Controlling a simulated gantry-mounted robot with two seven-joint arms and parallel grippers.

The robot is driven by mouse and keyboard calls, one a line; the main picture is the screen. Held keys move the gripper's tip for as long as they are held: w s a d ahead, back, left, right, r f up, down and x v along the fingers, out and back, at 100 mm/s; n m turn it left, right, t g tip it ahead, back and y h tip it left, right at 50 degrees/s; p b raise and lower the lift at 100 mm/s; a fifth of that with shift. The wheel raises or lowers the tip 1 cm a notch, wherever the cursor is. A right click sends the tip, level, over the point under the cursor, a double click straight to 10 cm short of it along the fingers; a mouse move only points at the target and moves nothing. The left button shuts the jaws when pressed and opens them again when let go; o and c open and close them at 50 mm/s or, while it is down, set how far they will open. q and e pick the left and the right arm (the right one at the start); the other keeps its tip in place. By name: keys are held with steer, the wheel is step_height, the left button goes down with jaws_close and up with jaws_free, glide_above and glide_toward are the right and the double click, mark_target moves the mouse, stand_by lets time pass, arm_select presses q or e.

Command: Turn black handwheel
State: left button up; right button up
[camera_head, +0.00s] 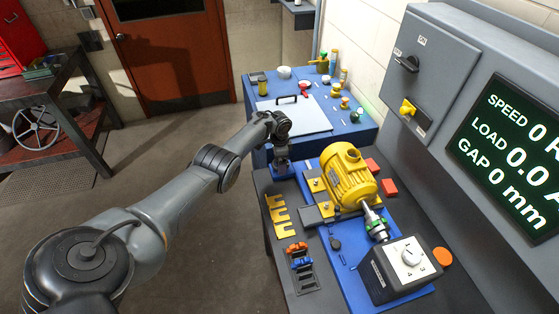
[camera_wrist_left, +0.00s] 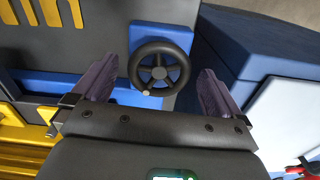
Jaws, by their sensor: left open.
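The black handwheel (camera_wrist_left: 177,72) shows in the left wrist view, with spokes and a small pale knob at its lower rim. It sits against a blue block (camera_wrist_left: 178,35). My left gripper (camera_wrist_left: 157,70) is open, with one purple-grey finger on each side of the wheel and visible gaps between. Whether the fingertips are level with the rim in depth I cannot tell. In the head view my left gripper (camera_head: 281,159) is over the far left corner of the motor bench, and the handwheel is hidden below it. My right gripper is not in view.
A yellow motor (camera_head: 348,177) stands on a blue base beside my gripper, with a yellow slotted plate (camera_head: 279,216) nearer. A blue table (camera_head: 357,138) with small items stands behind. The floor at left is clear.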

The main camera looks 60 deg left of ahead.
arm_select(q)
steer(key=shift+r, duration=0.1)
step_height(320, 180, up, 11)
steer(key=p, duration=0.4)
steer(key=shift+f+p, duration=0.2)
steer(key=shift+p, duration=0.15)
